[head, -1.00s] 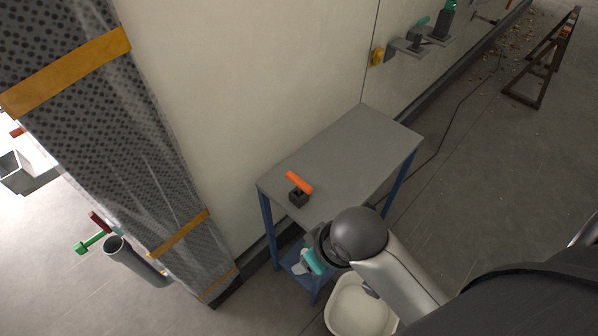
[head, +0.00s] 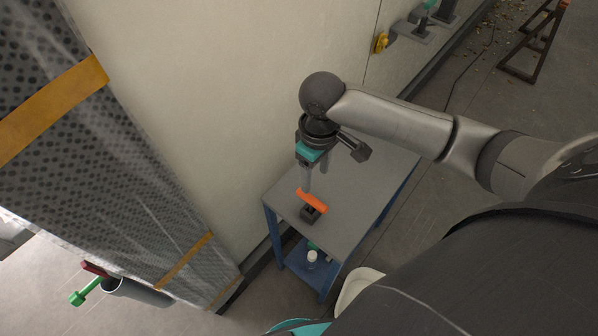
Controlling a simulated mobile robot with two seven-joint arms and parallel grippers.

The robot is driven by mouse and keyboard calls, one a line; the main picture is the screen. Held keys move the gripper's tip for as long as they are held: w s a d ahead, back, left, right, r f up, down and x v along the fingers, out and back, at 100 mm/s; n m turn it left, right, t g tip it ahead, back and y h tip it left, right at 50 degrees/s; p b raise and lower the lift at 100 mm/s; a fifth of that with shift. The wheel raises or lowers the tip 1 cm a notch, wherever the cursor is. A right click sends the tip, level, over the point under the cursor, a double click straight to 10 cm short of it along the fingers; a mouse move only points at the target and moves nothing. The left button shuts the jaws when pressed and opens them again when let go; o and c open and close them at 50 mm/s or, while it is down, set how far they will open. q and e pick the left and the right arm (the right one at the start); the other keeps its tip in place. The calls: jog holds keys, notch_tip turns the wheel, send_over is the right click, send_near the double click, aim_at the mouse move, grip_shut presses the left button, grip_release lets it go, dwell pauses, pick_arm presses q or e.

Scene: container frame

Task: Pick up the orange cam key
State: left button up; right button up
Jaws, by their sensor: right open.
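The orange cam key (head: 313,201) has a bar-like orange handle and stands in a small dark block (head: 311,215) on the grey top of a small table (head: 348,217). My right gripper (head: 304,187) points down from above, its fingertips close to the left end of the orange handle in the picture. It is open and holds nothing. I cannot tell whether the fingers touch the handle. My left gripper is not in view.
The table has blue legs and a lower shelf holding a small white bottle (head: 312,258). A pale wall (head: 220,90) stands behind it. A pale bin (head: 355,288) is on the floor in front. A green-handled part (head: 85,291) is at lower left.

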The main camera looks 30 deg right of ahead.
send_over(312, 199)
jog(key=f, duration=0.3)
jog(key=f+b, duration=0.1)
jog(key=f, duration=0.1)
jog(key=shift+s, duration=0.3)
notch_tip(312, 199, down, 4)
jog(key=shift+f+b, duration=0.1)
jog(key=shift+b, duration=0.2)
jog(key=shift+w+f, duration=0.1)
jog(key=shift+f, duration=0.65)
jog(key=f, duration=0.2)
jog(key=f+b, duration=0.1)
jog(key=shift+w+f, duration=0.15)
jog(key=shift+w, duration=0.1)
jog(key=shift+f, duration=0.55)
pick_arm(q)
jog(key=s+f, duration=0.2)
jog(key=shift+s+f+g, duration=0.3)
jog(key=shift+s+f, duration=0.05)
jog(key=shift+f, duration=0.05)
pick_arm(e)
jog(key=shift+c, duration=0.3)
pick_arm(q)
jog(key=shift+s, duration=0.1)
pick_arm(e)
grip_shut()
